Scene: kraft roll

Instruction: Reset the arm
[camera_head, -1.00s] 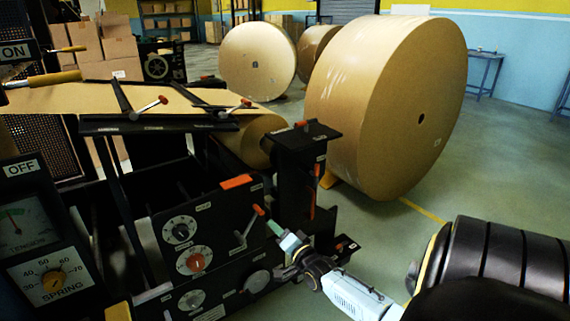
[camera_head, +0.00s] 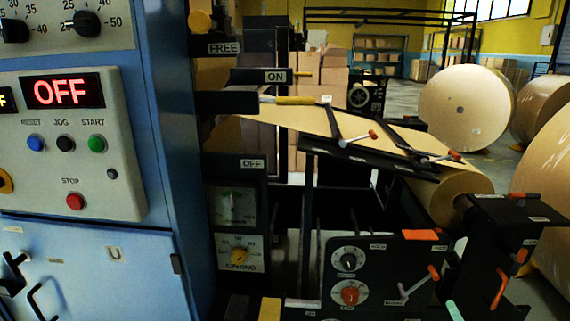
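Only a teal fingertip of my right gripper (camera_head: 454,311) shows, at the bottom edge right of centre. The rest of that gripper and its arm are cut off, so its opening is hidden. The tip appears just below a grey lever with an orange handle (camera_head: 420,283) on the black dial panel (camera_head: 386,258). I cannot tell whether they touch. My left gripper is not in view.
A blue cabinet (camera_head: 186,150) with a lit OFF display (camera_head: 63,91) and several buttons fills the left. Brown paper (camera_head: 290,117) runs across the machine's black frame. Large kraft rolls (camera_head: 465,108) stand on the floor at the right.

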